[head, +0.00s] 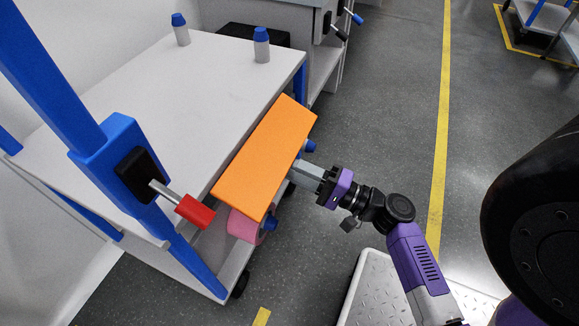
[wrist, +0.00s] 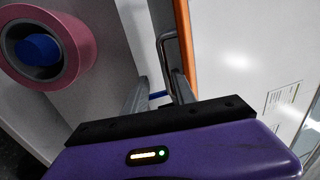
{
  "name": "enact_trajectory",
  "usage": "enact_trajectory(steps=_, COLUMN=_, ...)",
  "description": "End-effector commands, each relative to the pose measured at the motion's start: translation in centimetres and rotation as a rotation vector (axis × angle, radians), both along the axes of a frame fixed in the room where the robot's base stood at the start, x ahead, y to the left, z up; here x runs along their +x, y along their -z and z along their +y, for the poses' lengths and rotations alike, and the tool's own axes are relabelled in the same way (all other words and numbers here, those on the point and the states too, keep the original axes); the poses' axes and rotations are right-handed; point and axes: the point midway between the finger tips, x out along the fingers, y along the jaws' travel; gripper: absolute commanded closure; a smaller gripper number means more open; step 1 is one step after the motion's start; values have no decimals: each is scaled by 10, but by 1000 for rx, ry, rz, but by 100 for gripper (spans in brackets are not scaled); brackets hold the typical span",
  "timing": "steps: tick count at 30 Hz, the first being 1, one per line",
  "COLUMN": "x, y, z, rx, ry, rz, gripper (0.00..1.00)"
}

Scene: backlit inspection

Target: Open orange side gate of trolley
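The orange side gate (head: 265,155) lies along the right-hand edge of the trolley (head: 150,85), its broad face showing in the head view. In the wrist view the gate (wrist: 187,45) shows nearly edge-on as a narrow orange strip. A bent grey metal handle (wrist: 163,50) stands beside that strip. My gripper (head: 300,165) is at the gate's right side, its fingertips partly hidden by the panel. In the wrist view my gripper (wrist: 160,92) has its fingers apart, with the handle's lower end between them. I cannot tell whether either finger touches it.
A pink roll (head: 243,226) with a blue hub hangs below the gate's near end; it also shows in the wrist view (wrist: 48,45). A red-tipped lever (head: 195,210) sticks out from the blue post. Two blue-capped bottles stand at the back.

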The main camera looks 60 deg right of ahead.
Motion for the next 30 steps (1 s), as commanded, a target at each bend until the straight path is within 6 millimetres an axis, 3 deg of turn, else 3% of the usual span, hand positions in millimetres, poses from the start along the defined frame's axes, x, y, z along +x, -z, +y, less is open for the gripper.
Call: enact_trajectory(steps=30, x=-53, y=41, z=-2, rx=0, ry=2, rz=1, gripper=68)
